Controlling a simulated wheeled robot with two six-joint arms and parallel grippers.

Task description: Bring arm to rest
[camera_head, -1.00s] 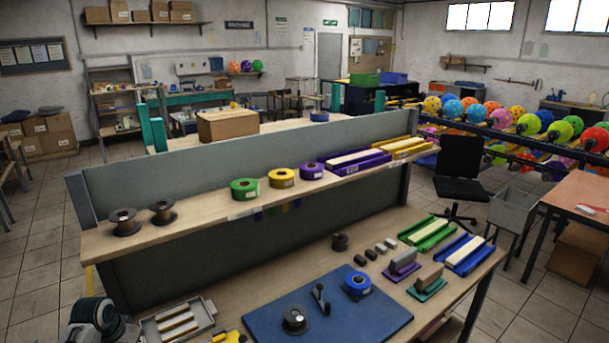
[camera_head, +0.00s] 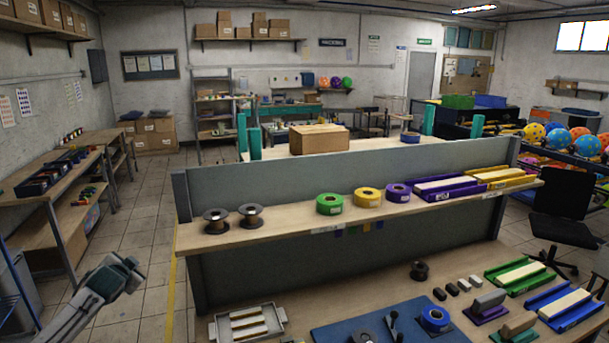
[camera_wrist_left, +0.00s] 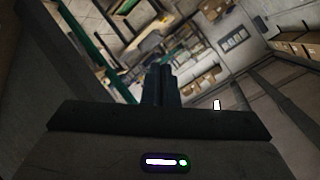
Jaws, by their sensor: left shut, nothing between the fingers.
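My left gripper (camera_head: 131,268) is at the lower left of the head view, raised over the floor aisle to the left of the workbench (camera_head: 215,240). Its fingers are shut with nothing between them. In the left wrist view the closed dark fingers (camera_wrist_left: 158,84) point out into the room, which looks tilted. They touch nothing. My right gripper is in neither view.
The workbench holds tape rolls (camera_head: 329,204), black spools (camera_head: 251,216), coloured trays (camera_head: 520,275) and a blue mat (camera_head: 385,325). A side table with bins (camera_head: 45,178) stands at the left. The tiled floor (camera_head: 135,235) between them is clear.

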